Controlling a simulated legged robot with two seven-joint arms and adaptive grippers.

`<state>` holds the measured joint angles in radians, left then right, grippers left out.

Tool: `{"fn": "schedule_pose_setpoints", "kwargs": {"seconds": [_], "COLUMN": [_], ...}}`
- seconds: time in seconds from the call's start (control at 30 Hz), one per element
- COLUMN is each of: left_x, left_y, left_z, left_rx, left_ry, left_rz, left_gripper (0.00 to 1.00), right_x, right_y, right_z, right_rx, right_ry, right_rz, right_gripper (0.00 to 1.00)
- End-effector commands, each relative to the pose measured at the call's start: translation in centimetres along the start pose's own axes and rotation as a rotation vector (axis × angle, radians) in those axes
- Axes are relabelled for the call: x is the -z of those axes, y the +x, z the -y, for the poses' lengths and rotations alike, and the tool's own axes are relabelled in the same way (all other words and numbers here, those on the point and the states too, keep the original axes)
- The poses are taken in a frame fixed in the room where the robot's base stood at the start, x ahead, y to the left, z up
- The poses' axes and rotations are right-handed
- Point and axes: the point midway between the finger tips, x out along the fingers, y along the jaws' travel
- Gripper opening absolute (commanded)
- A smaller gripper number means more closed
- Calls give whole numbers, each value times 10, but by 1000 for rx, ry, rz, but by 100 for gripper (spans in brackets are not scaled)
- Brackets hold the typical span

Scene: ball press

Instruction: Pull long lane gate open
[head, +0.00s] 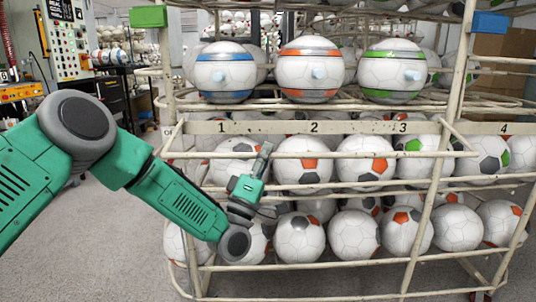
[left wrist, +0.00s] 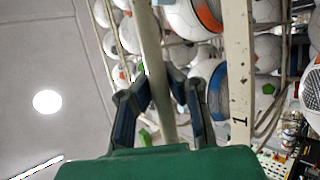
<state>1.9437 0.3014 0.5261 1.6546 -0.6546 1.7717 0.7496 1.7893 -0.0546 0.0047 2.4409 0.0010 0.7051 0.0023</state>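The long lane gate (head: 330,154) is a cream tubular frame across the front of the ball rack, before lanes 1 to 3. My left gripper (head: 268,182) is at the left part of the rack, in front of lane 1. Its fingers are apart, one higher and one lower. In the left wrist view a cream rail (left wrist: 152,45) runs between the two fingers of the gripper (left wrist: 159,80). The tips are close to the rail on both sides; I cannot tell whether they touch it. My right gripper is out of view.
Soccer balls (head: 299,237) fill the rack's lower rows behind the rails. Three balls with coloured bands (head: 310,70) sit above the numbered strip (head: 262,127). A control panel (head: 66,40) stands at the back left. Grey floor (head: 110,240) is clear at the left.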

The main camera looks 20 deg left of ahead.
Motion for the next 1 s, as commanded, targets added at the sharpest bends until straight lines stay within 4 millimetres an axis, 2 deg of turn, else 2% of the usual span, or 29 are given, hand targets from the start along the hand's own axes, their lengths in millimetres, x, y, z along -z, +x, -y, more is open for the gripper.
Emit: {"fn": "schedule_pose_setpoints", "kwargs": {"seconds": [0.03, 0.1, 0.13, 0.53, 0.67, 0.77, 1.0], "left_x": [-8, -8, -8, -5, -5, -4, -4], "left_y": [-8, -8, -8, -4, -10, -23, -76], "left_z": [-1, -1, 0, 2, 3, 3, 4], "left_rx": [1, 2, 2, 3, 5, 7, 10], "left_ry": [-15, -14, -14, -10, -9, -9, -11], "left_rz": [17, 17, 17, 11, 11, 11, 13], "left_gripper": [0, 26, 34, 34, 34, 34, 34], "right_x": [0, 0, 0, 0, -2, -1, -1], "right_y": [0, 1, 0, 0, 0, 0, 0], "right_z": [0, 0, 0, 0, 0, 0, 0], "right_rx": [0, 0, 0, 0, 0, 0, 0], "right_ry": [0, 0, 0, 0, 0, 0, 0], "right_rz": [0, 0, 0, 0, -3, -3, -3], "right_gripper": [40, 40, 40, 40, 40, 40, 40]}}
